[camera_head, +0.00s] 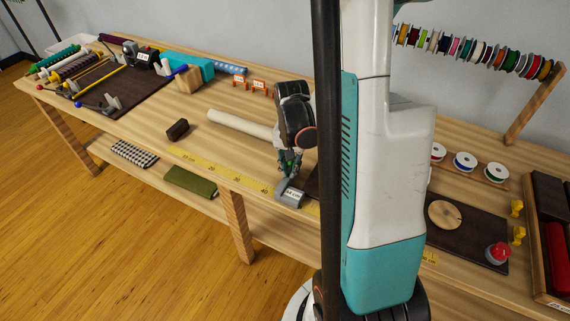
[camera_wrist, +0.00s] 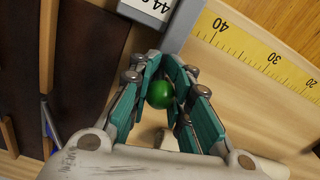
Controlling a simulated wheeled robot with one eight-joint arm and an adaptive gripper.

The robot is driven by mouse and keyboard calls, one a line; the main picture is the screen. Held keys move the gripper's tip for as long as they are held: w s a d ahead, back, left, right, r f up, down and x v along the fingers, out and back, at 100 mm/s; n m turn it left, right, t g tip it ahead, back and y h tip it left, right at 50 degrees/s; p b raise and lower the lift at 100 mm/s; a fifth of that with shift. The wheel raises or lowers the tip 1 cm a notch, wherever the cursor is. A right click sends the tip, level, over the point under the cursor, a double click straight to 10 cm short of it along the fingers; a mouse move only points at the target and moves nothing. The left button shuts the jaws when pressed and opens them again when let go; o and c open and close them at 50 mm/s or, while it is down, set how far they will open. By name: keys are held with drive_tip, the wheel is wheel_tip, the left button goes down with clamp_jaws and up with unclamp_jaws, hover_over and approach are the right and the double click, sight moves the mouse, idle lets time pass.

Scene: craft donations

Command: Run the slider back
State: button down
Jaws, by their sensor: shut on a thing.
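The slider is a grey block (camera_head: 290,195) with a white label, sitting at the yellow measuring strip (camera_head: 222,172) near the bench's front edge. In the wrist view the grey block (camera_wrist: 183,27) is at the top, its label reading 44 and partly cut off. A round green knob (camera_wrist: 160,94) shows between my gripper's teal fingers. My gripper (camera_head: 288,170) reaches down to the slider, and in the wrist view my gripper (camera_wrist: 160,78) is shut on the green knob. The strip (camera_wrist: 260,60) shows 40, 30 and 20. My arm hides part of the strip.
A pale roll (camera_head: 240,127) lies just left of my gripper, with a dark brown block (camera_head: 178,130) beyond it. Dark mats (camera_head: 120,88) lie at the far left. A round wooden disc (camera_head: 444,214) and a red-topped item (camera_head: 498,252) are at the right.

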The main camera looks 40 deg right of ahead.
drive_tip(key=c, duration=1.4)
unclamp_jaws()
drive_tip(key=shift+c, duration=0.2)
wheel_tip(320, 180, up, 12)
